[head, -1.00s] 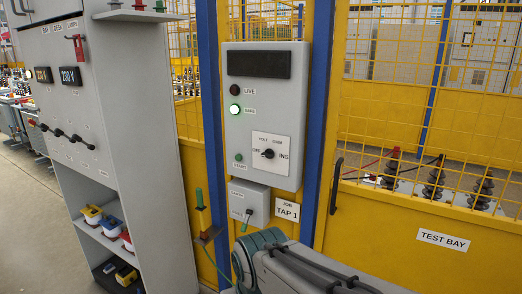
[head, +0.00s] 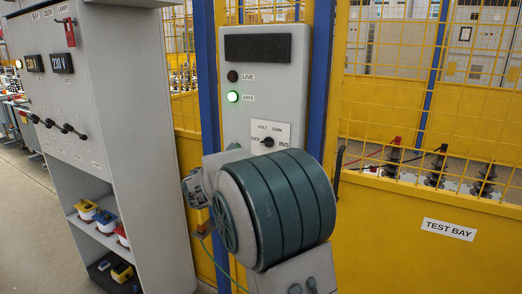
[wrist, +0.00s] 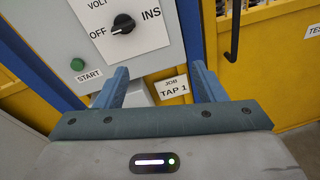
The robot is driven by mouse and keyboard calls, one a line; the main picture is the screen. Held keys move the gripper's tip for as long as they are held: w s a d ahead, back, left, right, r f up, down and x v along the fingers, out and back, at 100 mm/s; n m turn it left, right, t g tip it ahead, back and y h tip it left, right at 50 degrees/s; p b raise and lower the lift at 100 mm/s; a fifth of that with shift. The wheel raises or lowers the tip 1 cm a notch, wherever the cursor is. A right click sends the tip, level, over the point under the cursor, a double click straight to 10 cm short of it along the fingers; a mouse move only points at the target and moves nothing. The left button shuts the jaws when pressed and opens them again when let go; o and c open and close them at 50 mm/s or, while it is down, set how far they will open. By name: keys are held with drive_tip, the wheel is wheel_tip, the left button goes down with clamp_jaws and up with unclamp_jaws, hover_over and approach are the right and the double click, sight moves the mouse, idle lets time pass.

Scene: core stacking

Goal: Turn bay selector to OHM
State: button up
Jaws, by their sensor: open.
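The bay selector (head: 267,142) is a black rotary knob on a white plate on the grey control box. The plate reads OFF, VOLT, OHM and INS, with OHM at upper right. The knob also shows in the wrist view (wrist: 123,24). Its pale mark faces OFF. The OHM label is outside the wrist view. My gripper (wrist: 161,72) is open and empty, its two blue-grey fingers below the selector in the picture and apart from it. In the head view, my arm covers the lower part of the box.
The green START button (wrist: 78,64) is left of the fingers. The JOB TAP 1 card (wrist: 172,89) shows between them. The SAFE lamp (head: 233,97) glows green; the LIVE lamp (head: 232,76) is dark. A grey desk cabinet (head: 80,150) stands left. A black door handle (wrist: 235,30) is right.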

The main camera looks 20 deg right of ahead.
sight(265, 144)
drive_tip(key=w+d+n, duration=0.1)
drive_tip(key=w+d, duration=0.2)
drive_tip(key=w, duration=0.1)
drive_tip(key=w+d+n+t+p, duration=0.1)
drive_tip(key=w+d, duration=0.2)
drive_tip(key=w, duration=0.1)
drive_tip(key=w+d+r+n+t+p, duration=0.1)
drive_tip(key=w+d, duration=0.2)
drive_tip(key=w, duration=0.1)
drive_tip(key=shift+w+h, duration=0.3)
drive_tip(key=c, duration=1)
